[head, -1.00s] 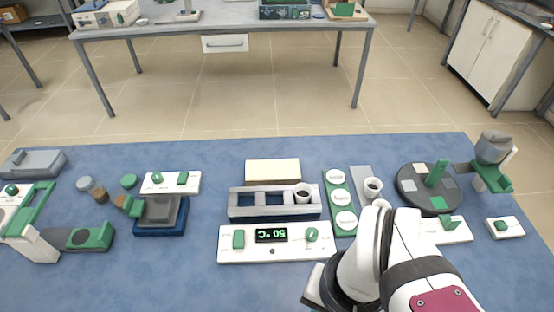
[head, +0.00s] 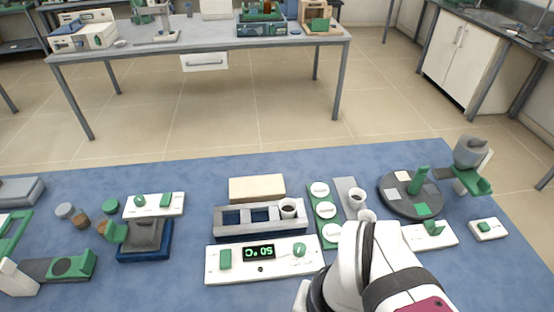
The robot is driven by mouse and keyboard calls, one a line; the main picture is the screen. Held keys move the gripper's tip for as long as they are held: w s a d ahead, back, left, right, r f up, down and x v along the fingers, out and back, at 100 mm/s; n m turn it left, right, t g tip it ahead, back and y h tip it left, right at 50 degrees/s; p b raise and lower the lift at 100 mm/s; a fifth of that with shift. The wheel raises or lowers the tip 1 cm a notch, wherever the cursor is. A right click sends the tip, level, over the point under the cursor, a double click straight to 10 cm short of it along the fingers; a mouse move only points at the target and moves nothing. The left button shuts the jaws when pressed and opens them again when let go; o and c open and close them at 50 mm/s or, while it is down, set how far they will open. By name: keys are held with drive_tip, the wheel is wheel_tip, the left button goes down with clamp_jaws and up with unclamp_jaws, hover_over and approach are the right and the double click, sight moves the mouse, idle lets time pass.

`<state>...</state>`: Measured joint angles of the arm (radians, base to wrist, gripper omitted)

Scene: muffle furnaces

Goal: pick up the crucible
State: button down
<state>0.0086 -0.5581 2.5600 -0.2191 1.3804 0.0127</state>
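Small white cups that look like crucibles stand on the blue bench. One cup (head: 288,208) with dark contents sits at the right end of a grey block with square openings (head: 233,230). A second cup (head: 356,198) with dark contents stands on a grey strip (head: 344,184) to the right. A third white cup (head: 367,215) is just in front of it, partly hidden by my arm. I cannot tell which one is the task's crucible. My arm's white links fill the bottom right of the centre. My gripper is not visible.
A white panel (head: 221,276) with a green display reading 50 °C lies in front of the block. A green strip with round white dishes (head: 326,209) lies beside the grey strip. A dark round turntable (head: 399,205) stands right.

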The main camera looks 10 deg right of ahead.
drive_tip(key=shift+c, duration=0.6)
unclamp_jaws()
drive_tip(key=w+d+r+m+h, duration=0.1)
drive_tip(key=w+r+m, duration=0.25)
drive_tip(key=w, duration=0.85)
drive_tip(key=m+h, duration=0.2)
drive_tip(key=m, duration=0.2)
hover_over(288, 203)
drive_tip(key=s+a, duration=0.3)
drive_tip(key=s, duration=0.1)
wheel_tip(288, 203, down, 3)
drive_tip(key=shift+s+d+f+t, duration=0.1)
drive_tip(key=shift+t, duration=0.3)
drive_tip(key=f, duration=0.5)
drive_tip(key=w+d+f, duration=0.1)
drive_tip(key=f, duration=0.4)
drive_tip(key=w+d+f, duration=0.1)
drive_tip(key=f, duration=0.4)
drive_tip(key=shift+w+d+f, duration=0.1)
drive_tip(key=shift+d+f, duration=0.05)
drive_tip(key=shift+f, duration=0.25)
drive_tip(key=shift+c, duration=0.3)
